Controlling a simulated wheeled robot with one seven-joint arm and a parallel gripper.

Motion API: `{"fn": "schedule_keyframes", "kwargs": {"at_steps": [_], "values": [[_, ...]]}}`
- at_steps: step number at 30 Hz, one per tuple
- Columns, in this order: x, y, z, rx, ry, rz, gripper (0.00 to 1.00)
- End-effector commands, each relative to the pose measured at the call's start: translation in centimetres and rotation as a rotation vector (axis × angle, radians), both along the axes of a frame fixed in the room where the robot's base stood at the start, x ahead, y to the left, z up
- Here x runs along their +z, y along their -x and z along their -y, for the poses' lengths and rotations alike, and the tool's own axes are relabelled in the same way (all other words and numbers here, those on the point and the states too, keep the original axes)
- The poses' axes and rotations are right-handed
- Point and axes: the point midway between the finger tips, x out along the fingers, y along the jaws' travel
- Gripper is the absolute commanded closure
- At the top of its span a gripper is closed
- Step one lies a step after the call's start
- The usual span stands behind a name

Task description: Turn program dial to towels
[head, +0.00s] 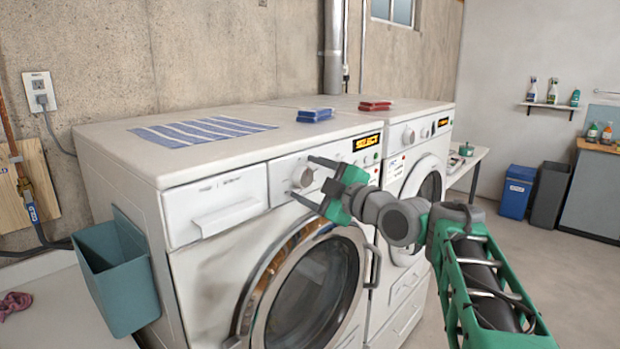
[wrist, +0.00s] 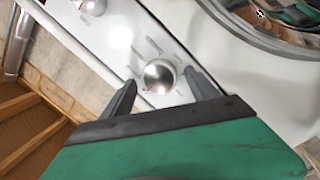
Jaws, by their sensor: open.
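The program dial (head: 303,177) is a round silver knob on the front panel of the near white washing machine (head: 185,285). In the wrist view the dial (wrist: 159,75) sits between the tips of my two dark fingers, with printed marks around it that are too small to read. A small red mark shows beside its lower left edge. My gripper (head: 308,178) is open, with one finger above and one below the dial. I cannot tell whether either finger touches it. The machine's display (head: 367,142) reads "SELECT" in orange letters.
A second white machine (head: 440,137) stands to the right with its own dial and display. Open floor lies to the right.

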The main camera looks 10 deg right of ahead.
Motion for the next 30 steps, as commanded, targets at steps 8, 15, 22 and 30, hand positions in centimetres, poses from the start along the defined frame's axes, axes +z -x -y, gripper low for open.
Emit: {"fn": "schedule_keyframes", "kwargs": {"at_steps": [8, 15, 22, 30], "values": [[-0.05, 0.04, 0.03, 0.0, 0.0, 0.0, 0.43], [-0.05, 0.05, 0.03, 0.001, 0.0, -0.001, 0.63], [-0.06, 0.05, 0.03, 0.001, 0.0, -0.001, 0.82], [-0.07, 0.06, 0.02, 0.0, -0.003, -0.003, 0.93]]}}
